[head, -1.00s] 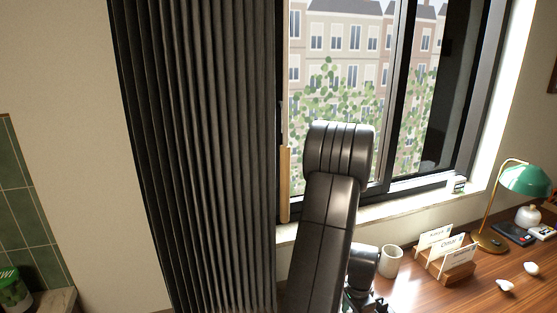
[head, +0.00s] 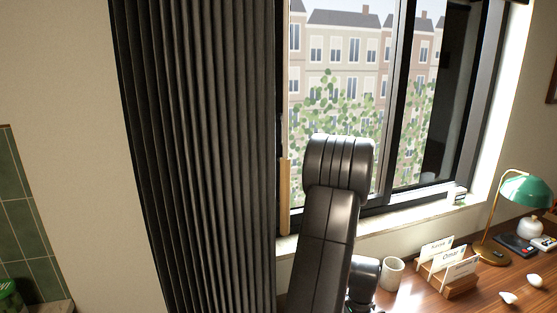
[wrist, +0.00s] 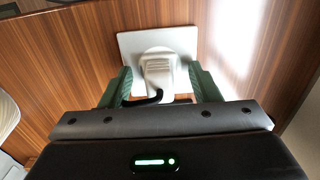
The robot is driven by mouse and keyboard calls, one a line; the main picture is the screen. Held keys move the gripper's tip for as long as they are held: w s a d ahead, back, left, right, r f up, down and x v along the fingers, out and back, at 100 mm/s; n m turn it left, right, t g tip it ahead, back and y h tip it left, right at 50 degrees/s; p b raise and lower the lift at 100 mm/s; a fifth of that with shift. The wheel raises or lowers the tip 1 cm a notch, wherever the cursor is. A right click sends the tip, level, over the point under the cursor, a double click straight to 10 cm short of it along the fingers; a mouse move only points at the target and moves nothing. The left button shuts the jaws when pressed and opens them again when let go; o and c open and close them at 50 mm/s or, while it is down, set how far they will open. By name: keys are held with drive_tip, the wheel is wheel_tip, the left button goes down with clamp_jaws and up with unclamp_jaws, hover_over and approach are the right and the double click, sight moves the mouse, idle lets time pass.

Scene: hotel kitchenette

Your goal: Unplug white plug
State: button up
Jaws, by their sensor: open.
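The white plug (wrist: 158,75) shows in the wrist view, seated in a white wall plate (wrist: 128,45) on a wood-grain surface. A black cord leaves the plug at its lower left. My gripper (wrist: 161,82) is open, with one green finger on each side of the plug. A narrow gap seems to show between each finger and the plug; I cannot tell whether either finger touches it. The plug, the plate and my gripper are not visible in the head view, where only my dark arm shows.
In the head view, a dark curtain (head: 200,160) hangs left of the window. On the wooden desk stand a white mug (head: 392,273), a card holder (head: 460,287) and a green lamp (head: 526,190). A pale rounded object (wrist: 6,115) shows at the wrist view's left edge.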

idle(0.4)
clamp_jaws()
drive_tip(key=shift+r+p, duration=1.75)
drive_tip(key=shift+r, duration=1.3)
